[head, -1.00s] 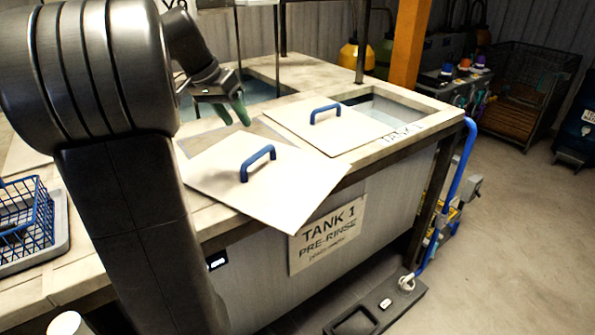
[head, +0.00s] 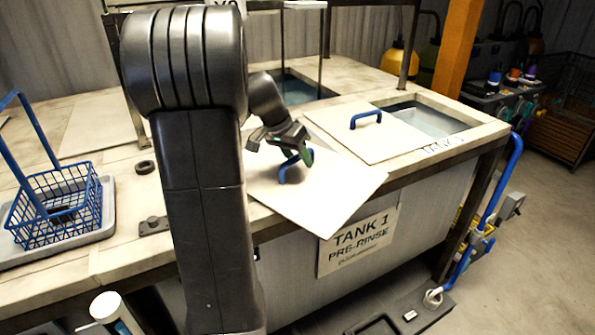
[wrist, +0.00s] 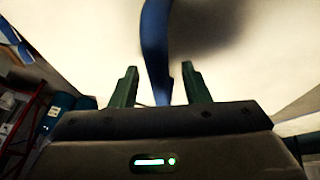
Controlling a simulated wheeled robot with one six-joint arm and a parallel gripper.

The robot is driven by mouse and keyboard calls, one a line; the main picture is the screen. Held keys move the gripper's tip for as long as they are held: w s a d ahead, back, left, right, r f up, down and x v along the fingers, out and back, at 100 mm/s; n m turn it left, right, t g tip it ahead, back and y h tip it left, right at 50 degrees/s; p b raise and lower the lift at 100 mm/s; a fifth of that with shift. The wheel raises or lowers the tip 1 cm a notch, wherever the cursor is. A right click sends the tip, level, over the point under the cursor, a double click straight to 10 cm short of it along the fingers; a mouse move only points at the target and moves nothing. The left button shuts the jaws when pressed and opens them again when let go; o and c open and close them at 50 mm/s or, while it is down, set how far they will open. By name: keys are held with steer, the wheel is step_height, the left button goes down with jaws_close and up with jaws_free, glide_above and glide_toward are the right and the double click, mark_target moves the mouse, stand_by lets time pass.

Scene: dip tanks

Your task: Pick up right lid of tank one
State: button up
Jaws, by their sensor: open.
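Tank one, labelled "TANK 1 PRE-RINSE" on a sign (head: 358,238), has two pale square lids with blue handles. The nearer lid (head: 335,195) lies skewed, one corner overhanging the front edge. The other lid (head: 393,141) lies flat to its right, with its handle (head: 366,119) clear. My gripper (head: 297,156) is open at the nearer lid's handle (head: 284,173), partly hiding it. In the wrist view, a blue handle (wrist: 154,40) stands between the green fingers of my gripper (wrist: 159,70), with gaps on both sides. The pale lid surface (wrist: 235,60) fills the background.
An open part of the tank with water (head: 430,121) lies right of the far lid. A blue wire basket (head: 55,205) sits on a grey tray at left. A blue pipe (head: 497,195) runs along the tank's right end.

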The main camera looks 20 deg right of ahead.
steer(key=shift+f, duration=0.15)
jaws_close()
steer(key=shift+r, duration=0.2)
